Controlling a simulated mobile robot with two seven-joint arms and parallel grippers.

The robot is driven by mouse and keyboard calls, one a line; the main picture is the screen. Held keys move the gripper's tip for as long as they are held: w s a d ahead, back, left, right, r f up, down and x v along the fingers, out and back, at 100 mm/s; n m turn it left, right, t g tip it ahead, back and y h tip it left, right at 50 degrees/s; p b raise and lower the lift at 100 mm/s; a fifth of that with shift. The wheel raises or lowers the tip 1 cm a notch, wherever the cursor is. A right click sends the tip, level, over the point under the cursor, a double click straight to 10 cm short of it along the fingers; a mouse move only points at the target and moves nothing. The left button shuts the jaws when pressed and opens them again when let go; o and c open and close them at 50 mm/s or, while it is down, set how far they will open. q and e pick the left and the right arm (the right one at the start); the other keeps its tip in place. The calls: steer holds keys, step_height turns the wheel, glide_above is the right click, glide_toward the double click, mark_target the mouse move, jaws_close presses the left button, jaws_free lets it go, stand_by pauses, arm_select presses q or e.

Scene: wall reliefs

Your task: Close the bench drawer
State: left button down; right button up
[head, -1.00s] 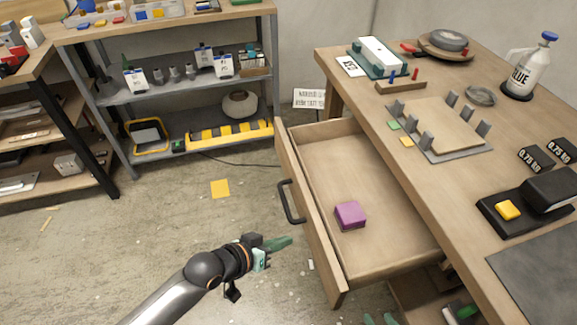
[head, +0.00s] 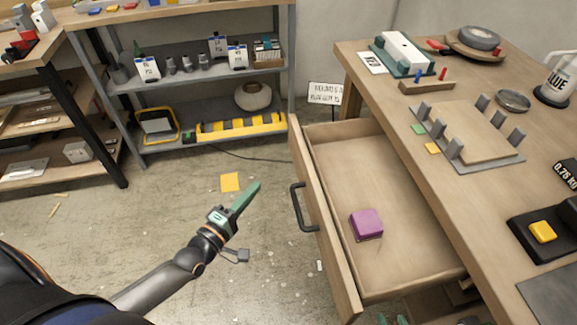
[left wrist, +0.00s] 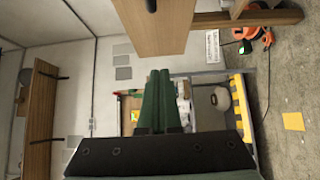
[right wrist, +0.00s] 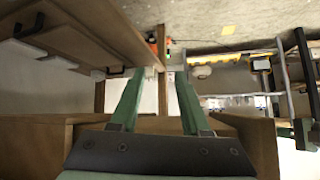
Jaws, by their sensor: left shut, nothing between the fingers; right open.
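The bench drawer (head: 385,190) stands pulled out from the bench in the head view, its wooden front (head: 325,210) facing left. A black bar handle (head: 301,208) is on that front. A purple block (head: 366,223) lies inside the drawer. My left gripper (head: 254,188) is shut and empty, left of the handle and apart from it. In the left wrist view its closed fingers (left wrist: 155,98) point toward the shelving, with a wooden panel above them. My right gripper's fingertips (head: 391,319) just show at the bottom edge, near the drawer's front corner; its fingers (right wrist: 155,85) are open and empty.
The bench top (head: 400,110) carries a fixture plate, a glue bottle (head: 560,80) and a scale with a yellow block (head: 542,232). Metal shelving (head: 200,80) stands at the back left. Open floor, with a yellow square (head: 230,182), lies left of the drawer.

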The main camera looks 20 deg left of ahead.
arm_select(q)
glide_toward(297, 157)
steer(key=w+a, duration=0.3)
steer(key=w, duration=0.1)
steer(key=w+d, duration=0.1)
steer(key=d, duration=0.1)
steer(key=w+d, duration=0.1)
steer(key=shift+w+d+f+b, duration=0.1)
steer(key=shift+d+f+b, duration=0.2)
steer(key=shift+d, duration=0.1)
